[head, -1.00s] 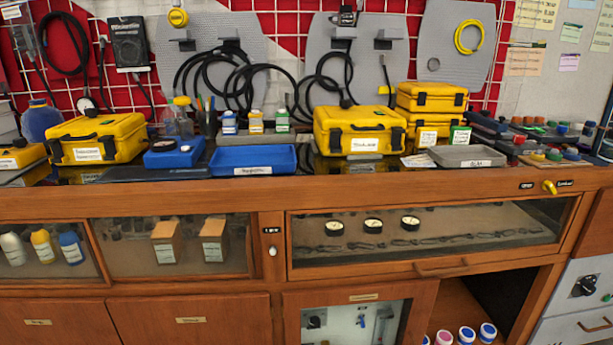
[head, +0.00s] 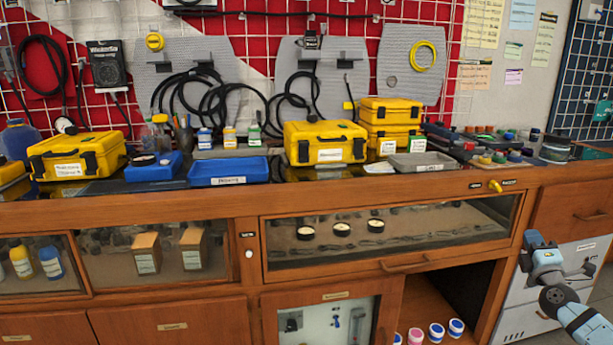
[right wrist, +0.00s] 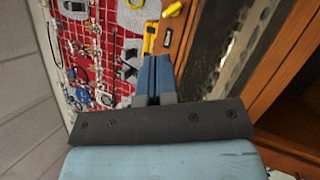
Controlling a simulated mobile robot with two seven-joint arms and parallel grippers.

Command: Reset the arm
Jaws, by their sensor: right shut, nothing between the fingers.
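My right arm shows at the lower right of the head view, in front of the grey drawer unit, with its gripper (head: 536,240) pointing up beside the bench's right end. In the right wrist view the gripper's fingers (right wrist: 154,80) are together with nothing between them. The gripper touches nothing that I can see. My left gripper is not in view.
The wooden bench (head: 380,190) carries yellow cases (head: 325,143), a blue tray (head: 229,171) and a grey tray (head: 423,162). A yellow valve handle (head: 495,186) sits on its front edge. An open shelf (head: 455,283) holds several small jars below.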

